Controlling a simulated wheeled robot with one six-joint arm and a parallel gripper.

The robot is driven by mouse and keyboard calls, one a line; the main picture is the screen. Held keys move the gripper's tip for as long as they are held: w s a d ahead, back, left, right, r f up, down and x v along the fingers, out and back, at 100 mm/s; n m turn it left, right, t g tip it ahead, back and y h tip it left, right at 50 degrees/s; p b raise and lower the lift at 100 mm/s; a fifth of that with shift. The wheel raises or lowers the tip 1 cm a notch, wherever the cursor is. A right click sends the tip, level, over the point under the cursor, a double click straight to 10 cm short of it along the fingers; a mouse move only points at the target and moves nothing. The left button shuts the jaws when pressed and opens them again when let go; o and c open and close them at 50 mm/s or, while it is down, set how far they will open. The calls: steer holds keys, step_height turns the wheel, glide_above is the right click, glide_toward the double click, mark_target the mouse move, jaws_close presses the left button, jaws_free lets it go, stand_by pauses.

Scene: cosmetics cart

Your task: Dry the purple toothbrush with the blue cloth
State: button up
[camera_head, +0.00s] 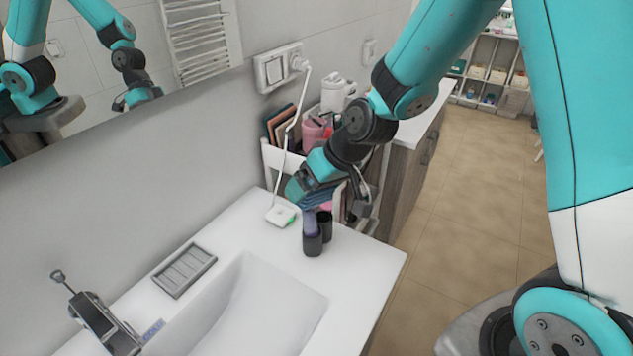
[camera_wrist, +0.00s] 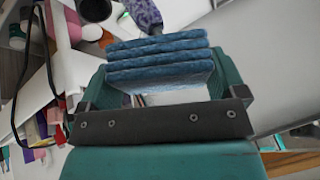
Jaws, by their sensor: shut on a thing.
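My gripper (camera_head: 312,188) is over the far corner of the white sink counter, shut on a folded blue cloth (camera_head: 320,199). In the wrist view the cloth (camera_wrist: 160,62) shows as stacked layers between the two fingers of my gripper (camera_wrist: 160,75). A purple item (camera_head: 311,223), apparently the purple toothbrush, stands upright in a dark cup (camera_head: 312,244) just below the cloth. In the wrist view the purple, speckled toothbrush (camera_wrist: 143,12) shows beyond the cloth's upper edge. I cannot tell whether they touch; the brush head is not clear.
A second dark cup (camera_head: 326,225) stands close beside the first. A white charger base (camera_head: 281,215) with a cord is left of them. A grey soap tray (camera_head: 184,270), basin (camera_head: 262,312) and faucet (camera_head: 100,320) are nearer. A filled cart (camera_head: 280,160) stands behind my gripper.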

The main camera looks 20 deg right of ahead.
steer(key=shift+w+d, duration=0.7)
steer(key=shift+d, duration=0.3)
step_height(320, 180, up, 7)
steer(key=p, duration=0.5)
